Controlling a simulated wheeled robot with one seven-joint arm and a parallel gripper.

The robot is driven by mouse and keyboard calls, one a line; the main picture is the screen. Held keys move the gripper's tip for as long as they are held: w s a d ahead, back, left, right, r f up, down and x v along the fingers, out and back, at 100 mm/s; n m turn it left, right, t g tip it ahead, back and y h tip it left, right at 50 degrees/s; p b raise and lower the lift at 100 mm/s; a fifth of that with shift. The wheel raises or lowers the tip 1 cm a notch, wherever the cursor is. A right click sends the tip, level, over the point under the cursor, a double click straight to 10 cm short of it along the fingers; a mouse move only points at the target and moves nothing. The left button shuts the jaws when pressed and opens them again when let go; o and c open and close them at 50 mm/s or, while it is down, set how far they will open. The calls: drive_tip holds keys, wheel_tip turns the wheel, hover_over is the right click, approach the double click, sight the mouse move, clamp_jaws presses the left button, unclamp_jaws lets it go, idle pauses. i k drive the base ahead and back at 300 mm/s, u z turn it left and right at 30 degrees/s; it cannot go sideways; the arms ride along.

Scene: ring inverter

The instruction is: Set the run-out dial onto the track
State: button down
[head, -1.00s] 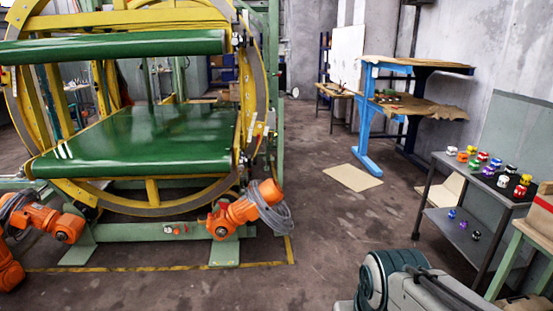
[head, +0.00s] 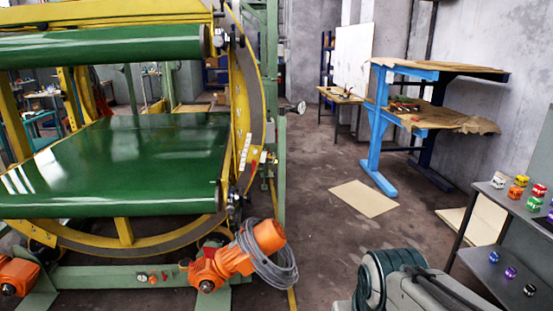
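The ring inverter's large yellow ring stands at the left. Its grey curved track (head: 257,110) runs along the ring's right rim. A small round pale-faced thing (head: 301,107) sticks out beside the green upright to the right of the track, apart from it. It looks like the run-out dial, but it is too small to be sure. My folded grey arm (head: 415,285) shows at the bottom edge, well short of the ring. My gripper is not in view.
An orange motor with coiled grey cable (head: 250,255) juts out at the ring's lower right. A blue bench (head: 376,140) stands behind, with a flat tan sheet (head: 363,198) on the floor. A grey cart (head: 525,225) with small coloured items is at right.

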sight(300, 108)
drive_tip(key=i, duration=2.95)
drive_tip(key=z, duration=1.6)
